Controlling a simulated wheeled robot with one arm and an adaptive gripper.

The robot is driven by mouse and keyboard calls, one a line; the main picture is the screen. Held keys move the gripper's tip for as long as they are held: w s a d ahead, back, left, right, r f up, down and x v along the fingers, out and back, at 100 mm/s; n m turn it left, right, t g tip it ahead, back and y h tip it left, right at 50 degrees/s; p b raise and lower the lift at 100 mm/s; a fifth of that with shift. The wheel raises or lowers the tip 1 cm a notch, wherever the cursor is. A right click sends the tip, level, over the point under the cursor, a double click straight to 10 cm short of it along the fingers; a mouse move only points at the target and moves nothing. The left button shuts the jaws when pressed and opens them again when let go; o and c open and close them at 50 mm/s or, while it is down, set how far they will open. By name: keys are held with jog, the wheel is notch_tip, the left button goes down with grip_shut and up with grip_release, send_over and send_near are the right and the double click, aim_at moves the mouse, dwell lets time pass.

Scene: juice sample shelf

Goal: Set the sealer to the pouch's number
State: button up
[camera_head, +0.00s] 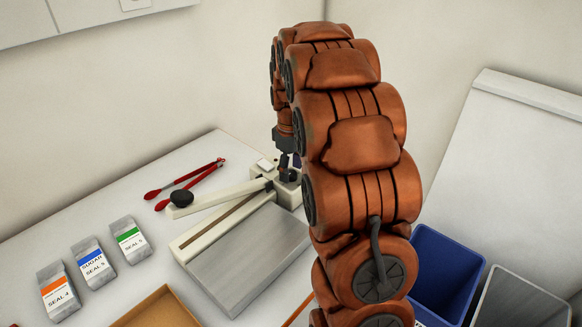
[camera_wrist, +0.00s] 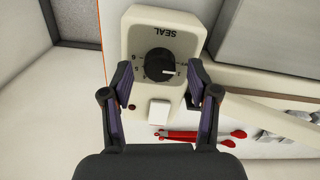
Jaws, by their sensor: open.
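The sealer (camera_head: 190,235) lies on the table, with its control box (camera_wrist: 138,30) at the back right end, partly behind my arm. In the wrist view the box shows upside-down SEAL lettering, a round black knob (camera_wrist: 158,64) and a white switch (camera_wrist: 159,112). The knob's pale mark points right; the small numbers are hard to read. My gripper (camera_wrist: 159,70) is open, its fingers on either side of the knob, apparently not touching it. Three pouches stand at left: orange-banded SEAL 4 (camera_head: 57,292), blue-banded SUGAR SEAL 5 (camera_head: 92,263), and a green-banded one (camera_head: 131,241), number unclear.
Red tongs (camera_head: 186,183) lie behind the sealer; they also show in the wrist view (camera_wrist: 192,135). The sealer's arm with a black knob (camera_head: 181,198) reaches left. A brown tray (camera_head: 150,308) is in front. A blue bin (camera_head: 444,275) and a grey bin (camera_head: 520,300) stand right.

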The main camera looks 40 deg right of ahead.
jog(key=shift+f, duration=0.35)
grip_shut()
dwell(0.4)
